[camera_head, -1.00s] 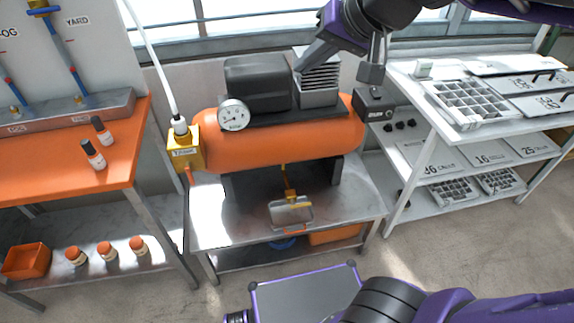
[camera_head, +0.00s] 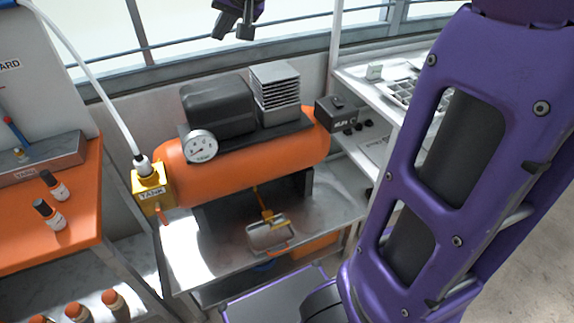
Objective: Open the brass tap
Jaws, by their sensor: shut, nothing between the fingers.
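A small brass tap (camera_head: 265,213) hangs under the orange air tank (camera_head: 245,152), at the front of the metal stand. A shallow clear tray (camera_head: 270,236) sits just below it. The tap is small here, so I cannot tell how its handle is turned. My gripper (camera_head: 236,30) shows at the top edge, dark and partly cut off by the frame. It is shut and empty, well above the tank and apart from the tap.
A yellow block marked TANK (camera_head: 152,188) with a white hose is at the tank's left end. An orange bench (camera_head: 80,215) with small bottles stands left. White shelves (camera_head: 385,92) stand right, partly hidden by my purple arm. A round gauge (camera_head: 201,146) faces front.

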